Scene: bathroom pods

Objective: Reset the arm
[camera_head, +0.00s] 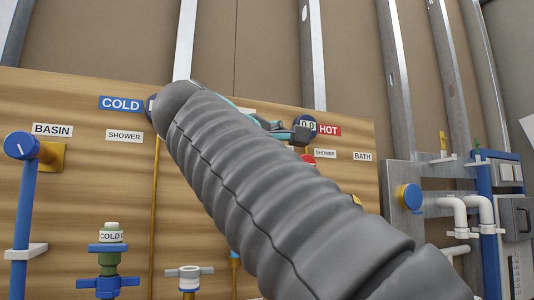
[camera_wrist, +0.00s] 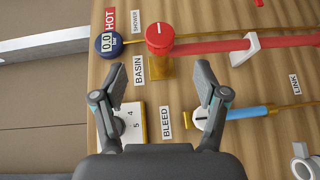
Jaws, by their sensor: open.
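My gripper (camera_wrist: 161,84) is open and empty in the wrist view, its two fingers spread in front of the wooden panel. Between and beyond the fingertips are a red round knob (camera_wrist: 159,38) and a BASIN label (camera_wrist: 139,70). A BLEED label (camera_wrist: 166,122) lies between the fingers lower down. In the head view my grey ribbed arm (camera_head: 270,190) reaches across the panel from lower right to upper left. It hides much of the panel. Only a small part of my gripper (camera_head: 290,132) shows past the arm, near the HOT label (camera_head: 329,130).
The wooden panel (camera_head: 75,92) carries a COLD label (camera_head: 120,104), a blue-handled BASIN valve (camera_head: 22,146) and a COLD valve (camera_head: 110,260). White pipes (camera_head: 460,205) and a blue post (camera_head: 485,220) stand at right.

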